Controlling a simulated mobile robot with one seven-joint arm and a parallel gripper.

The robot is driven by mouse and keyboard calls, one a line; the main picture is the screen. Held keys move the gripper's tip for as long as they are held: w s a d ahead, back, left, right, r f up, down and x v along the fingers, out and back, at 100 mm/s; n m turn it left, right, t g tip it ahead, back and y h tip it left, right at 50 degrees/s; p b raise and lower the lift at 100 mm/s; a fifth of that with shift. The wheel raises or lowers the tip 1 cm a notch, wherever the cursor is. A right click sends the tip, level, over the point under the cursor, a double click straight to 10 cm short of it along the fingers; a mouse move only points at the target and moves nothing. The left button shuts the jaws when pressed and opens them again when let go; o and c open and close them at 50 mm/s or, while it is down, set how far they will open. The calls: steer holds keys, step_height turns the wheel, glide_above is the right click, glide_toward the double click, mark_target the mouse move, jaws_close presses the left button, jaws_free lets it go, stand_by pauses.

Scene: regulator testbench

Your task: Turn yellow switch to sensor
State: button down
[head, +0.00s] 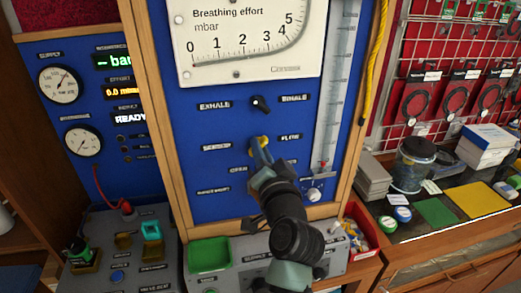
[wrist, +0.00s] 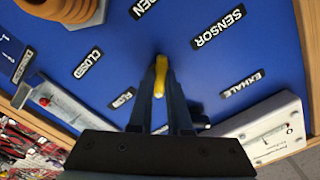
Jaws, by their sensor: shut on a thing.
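The yellow switch (head: 263,140) is on the blue panel, between the SENSOR label (head: 216,147) on its left and the FLOW label (head: 289,137) on its right in the head view. My gripper (head: 260,153) is shut on it from below. In the wrist view the yellow handle (wrist: 159,77) stands between the two dark fingers (wrist: 160,85), with SENSOR (wrist: 218,28) at upper right and FLOW (wrist: 123,98) at lower left. The fingers hide part of the handle, and I cannot tell which label it points to.
A black switch (head: 260,104) between EXHALE and INHALE sits just above. The dial gauge (head: 250,38) is higher up. A clear flow tube (head: 335,90) with a knob (head: 314,194) runs at right. A green tray (head: 209,252) lies below on the bench.

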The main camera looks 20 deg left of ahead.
steer(key=shift+f+b, duration=0.2)
steer(key=shift+b, duration=0.25)
steer(key=n+b, duration=0.2)
steer(key=b, duration=0.1)
steer(key=shift+f, duration=0.1)
steer(key=n+b, duration=0.6)
steer(key=b, duration=0.1)
steer(key=shift+n, duration=0.4)
steer(key=n+b, duration=0.4)
steer(key=shift+a+n+b, duration=0.1)
steer(key=shift+n+b, duration=1.6)
steer(key=shift+n, duration=0.8)
steer(key=shift+s+r, duration=0.1)
steer(key=shift+r, duration=0.15)
steer(key=c, duration=0.9)
jaws_free()
steer(key=shift+o, duration=0.2)
steer(key=shift+s, duration=0.1)
